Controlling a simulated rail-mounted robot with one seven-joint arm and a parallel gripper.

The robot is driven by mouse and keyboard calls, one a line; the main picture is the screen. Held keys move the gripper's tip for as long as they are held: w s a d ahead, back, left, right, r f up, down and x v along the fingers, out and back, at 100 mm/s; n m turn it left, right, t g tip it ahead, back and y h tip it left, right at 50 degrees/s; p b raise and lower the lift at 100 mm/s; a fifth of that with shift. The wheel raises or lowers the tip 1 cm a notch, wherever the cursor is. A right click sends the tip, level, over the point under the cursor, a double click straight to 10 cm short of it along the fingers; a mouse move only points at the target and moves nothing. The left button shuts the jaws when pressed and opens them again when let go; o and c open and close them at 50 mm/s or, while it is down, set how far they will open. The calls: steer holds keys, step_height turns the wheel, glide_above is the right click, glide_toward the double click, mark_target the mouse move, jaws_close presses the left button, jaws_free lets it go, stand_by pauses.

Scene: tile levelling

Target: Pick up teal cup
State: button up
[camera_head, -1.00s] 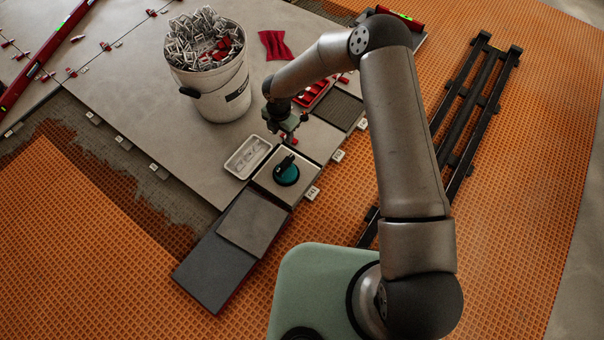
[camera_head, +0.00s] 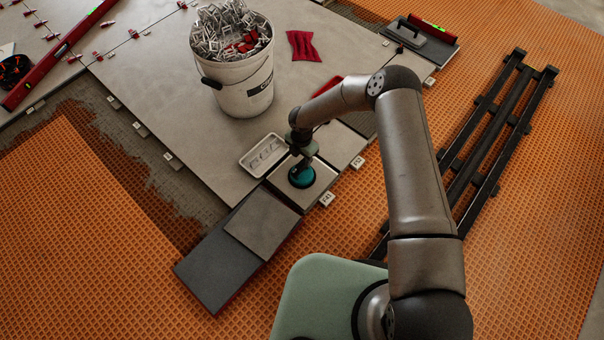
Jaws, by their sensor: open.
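The teal cup (camera_head: 302,178), a round suction cup with a dark handle, sits on a square grey tile (camera_head: 323,178). My gripper (camera_head: 299,163) is directly above the cup, at its handle. The jaws are open, and the gripper and wrist hide most of the handle. I cannot tell whether the fingers touch it.
A small white tray (camera_head: 243,160) lies just left of the cup's tile. A white bucket (camera_head: 236,100) full of clips stands behind. Stacked tiles (camera_head: 262,225) lie in front. A red cloth (camera_head: 302,46), a trowel (camera_head: 428,33) and black rails (camera_head: 490,140) are farther off.

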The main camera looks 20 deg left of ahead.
mark_target(302, 163)
steer(key=f, duration=0.1)
steer(key=f+b, duration=0.1)
steer(key=f, duration=0.1)
steer(key=f+b, duration=0.1)
steer(key=shift+s+d+f, duration=0.15)
steer(key=shift+s+f, duration=0.15)
steer(key=shift+f, duration=0.05)
jaws_close()
steer(key=shift+r, duration=0.1)
steer(key=shift+r+p, duration=0.4)
steer(key=shift+r, duration=0.1)
step_height(302, 163, up, 2)
steer(key=shift+r+p, duration=0.25)
steer(key=shift+p, duration=0.5)
steer(key=s+d+r+p, duration=0.5)
steer(key=s+d+r, duration=0.3)
steer(key=s+r, duration=0.25)
step_height(302, 163, up, 6)
steer(key=p, duration=0.5)
steer(key=shift+s+d+p, duration=0.2)
steer(key=shift+s+p, duration=0.1)
steer(key=shift+p, duration=0.05)
